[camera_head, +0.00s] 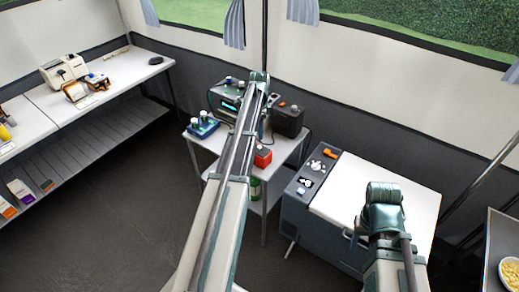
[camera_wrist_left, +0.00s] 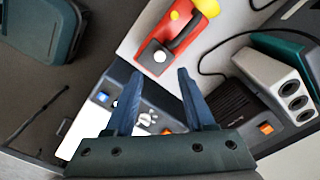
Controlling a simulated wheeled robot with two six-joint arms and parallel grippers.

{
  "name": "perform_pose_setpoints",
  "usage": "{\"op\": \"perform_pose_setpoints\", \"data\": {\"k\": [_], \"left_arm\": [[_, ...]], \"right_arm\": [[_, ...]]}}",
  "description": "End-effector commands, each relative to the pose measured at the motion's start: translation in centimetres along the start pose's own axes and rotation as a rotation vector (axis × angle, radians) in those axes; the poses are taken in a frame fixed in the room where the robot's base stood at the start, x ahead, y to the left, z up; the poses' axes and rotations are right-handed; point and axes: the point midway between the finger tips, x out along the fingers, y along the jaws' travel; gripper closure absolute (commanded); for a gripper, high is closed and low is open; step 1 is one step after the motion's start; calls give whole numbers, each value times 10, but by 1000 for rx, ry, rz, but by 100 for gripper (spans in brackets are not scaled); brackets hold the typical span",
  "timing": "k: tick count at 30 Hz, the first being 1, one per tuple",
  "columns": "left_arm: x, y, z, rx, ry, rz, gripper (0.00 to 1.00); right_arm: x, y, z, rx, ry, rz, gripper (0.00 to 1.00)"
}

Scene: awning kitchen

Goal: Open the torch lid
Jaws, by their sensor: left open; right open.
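A red box-shaped item (camera_head: 263,156), which looks like the torch, stands near the front right edge of the small table, partly behind my left arm. In the left wrist view the red torch (camera_wrist_left: 139,49) has a black handle, a yellow knob and a pale round button. I cannot make out its lid clearly. My left gripper (camera_wrist_left: 158,77) is open and empty, with its blue fingers just below the torch in that view and apart from it. My left gripper is hidden in the head view. My right arm shows at the lower right, but its gripper does not.
A long bench (camera_head: 38,122) runs along the left. The floor between is clear.

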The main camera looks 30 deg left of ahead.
Motion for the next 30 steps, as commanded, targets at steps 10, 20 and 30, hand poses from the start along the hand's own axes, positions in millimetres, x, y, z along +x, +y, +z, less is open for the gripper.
{"op": "perform_pose_setpoints", "data": {"k": [10, 20, 30], "left_arm": [[57, 0, 0, 0, 0, 0, 46], [78, 0, 0, 0, 0, 0, 46], [76, 0, 0, 0, 0, 0, 66]], "right_arm": [[57, -5, -3, 0, 0, 0, 50], [77, -7, -4, 0, 0, 0, 50], [76, -7, -4, 0, 0, 0, 50]]}}
